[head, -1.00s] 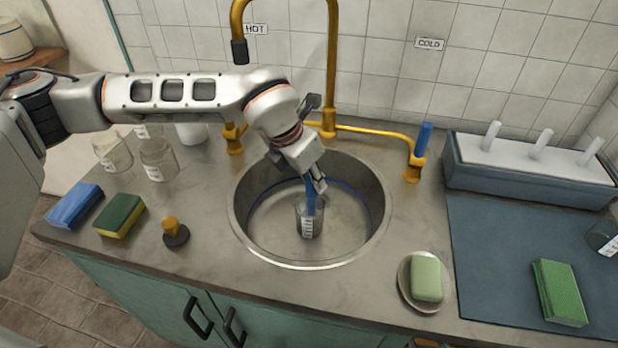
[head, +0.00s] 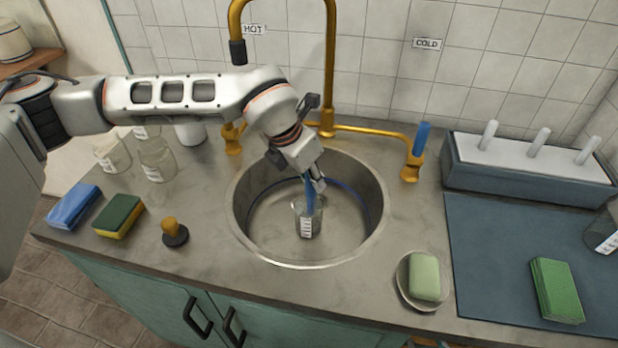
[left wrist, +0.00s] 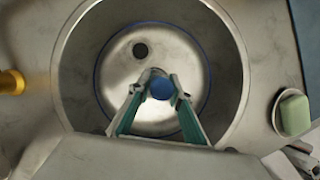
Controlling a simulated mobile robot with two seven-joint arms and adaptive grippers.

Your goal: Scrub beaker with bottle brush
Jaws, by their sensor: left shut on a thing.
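The beaker (head: 307,222) is clear with a white label and stands in the round sink (head: 268,246). The bottle brush's blue handle (head: 309,192) runs down from my left gripper (head: 317,184) into the beaker's mouth; the bristles are hard to make out. My left gripper is shut on the brush above the beaker. In the left wrist view the round blue handle end (left wrist: 161,88) sits between the fingertips and hides the beaker.
A gold faucet (head: 330,70) rises behind the sink. Several glass beakers (head: 157,160), a sponge (head: 120,215) and a plunger (head: 174,232) stand left. A soap dish (head: 403,285), drying mat (head: 490,255) and peg rack (head: 520,185) lie right.

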